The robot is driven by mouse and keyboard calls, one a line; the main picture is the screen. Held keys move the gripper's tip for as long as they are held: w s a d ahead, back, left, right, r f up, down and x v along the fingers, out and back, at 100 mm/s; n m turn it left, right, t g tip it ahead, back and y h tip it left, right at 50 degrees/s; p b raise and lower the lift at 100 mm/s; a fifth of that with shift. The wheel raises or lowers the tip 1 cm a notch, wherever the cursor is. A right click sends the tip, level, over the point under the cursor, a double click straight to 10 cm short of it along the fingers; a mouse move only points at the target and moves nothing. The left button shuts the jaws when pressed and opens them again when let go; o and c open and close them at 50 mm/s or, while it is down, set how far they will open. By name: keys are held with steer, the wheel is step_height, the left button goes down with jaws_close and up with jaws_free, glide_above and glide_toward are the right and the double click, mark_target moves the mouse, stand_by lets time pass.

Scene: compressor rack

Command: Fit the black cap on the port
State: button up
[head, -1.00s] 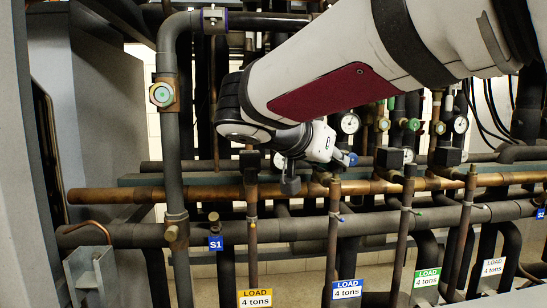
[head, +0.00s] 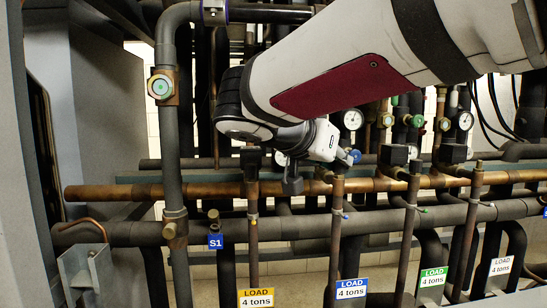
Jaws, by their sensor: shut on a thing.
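My gripper (head: 292,184) shows past my white wrist, in the middle of the head view, in front of the copper pipe. It is shut on the black cap, but the fingertips and cap are small, dark and mostly hidden, so I cannot tell the cap's outline or tilt. A brass upright port (head: 213,217) stands on the grey lower pipe, just above the blue S1 tag (head: 215,242). It is left of and lower than my gripper in the picture, clearly apart from it. I cannot tell whether this is the port meant.
A grey vertical pipe (head: 171,130) with a green-faced fitting stands left of my wrist. The copper pipe (head: 120,192) and grey pipe (head: 130,234) run across. Thin uprights with LOAD labels (head: 257,298) fill the lower right. Gauges (head: 353,119) and valves lie behind my arm.

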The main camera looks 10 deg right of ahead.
steer(key=shift+b, duration=0.5)
stand_by(0.4)
steer(key=o, duration=0.9)
steer(key=v, duration=1.2)
